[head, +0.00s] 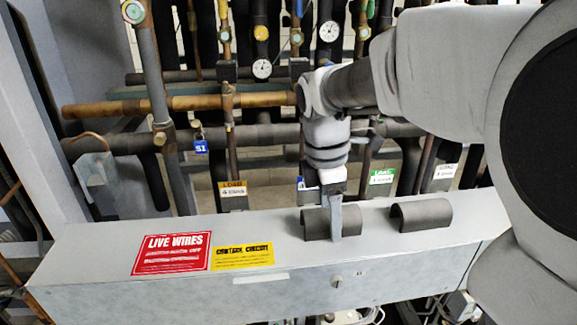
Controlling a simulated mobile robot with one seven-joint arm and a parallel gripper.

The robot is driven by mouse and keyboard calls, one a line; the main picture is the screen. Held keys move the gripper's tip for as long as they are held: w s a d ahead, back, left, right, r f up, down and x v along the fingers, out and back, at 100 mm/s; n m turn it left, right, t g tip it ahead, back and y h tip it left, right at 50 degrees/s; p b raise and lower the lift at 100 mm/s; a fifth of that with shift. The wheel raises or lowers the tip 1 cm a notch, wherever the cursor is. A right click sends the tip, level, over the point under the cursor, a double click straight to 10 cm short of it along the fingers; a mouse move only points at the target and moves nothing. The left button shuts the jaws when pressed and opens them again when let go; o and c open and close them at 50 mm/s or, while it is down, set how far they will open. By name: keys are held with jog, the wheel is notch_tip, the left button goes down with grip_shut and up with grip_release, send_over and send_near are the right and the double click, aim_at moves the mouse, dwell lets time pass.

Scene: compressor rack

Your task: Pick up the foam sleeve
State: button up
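Two dark grey half-round foam sleeves lie on top of a light grey metal box (270,223). The left foam sleeve (316,223) sits right under my gripper (337,232), and the right foam sleeve (424,214) lies a short way to the right, clear of the gripper. My gripper points down. One pale finger shows in front of the left sleeve and crosses its middle; the other finger is hidden. I cannot tell whether the fingers touch or grip the sleeve. The sleeve appears to rest on the box top.
A red "LIVE WIRES" label (171,253) and a yellow label (242,256) are on the box, left of the sleeves. Pipes, gauges and valves crowd the space behind, with a copper pipe (190,104) running across. A blue tag (201,147) hangs there.

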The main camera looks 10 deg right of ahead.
jog(key=c, duration=0.9)
jog(key=shift+o, duration=0.2)
jog(key=shift+r, duration=0.1)
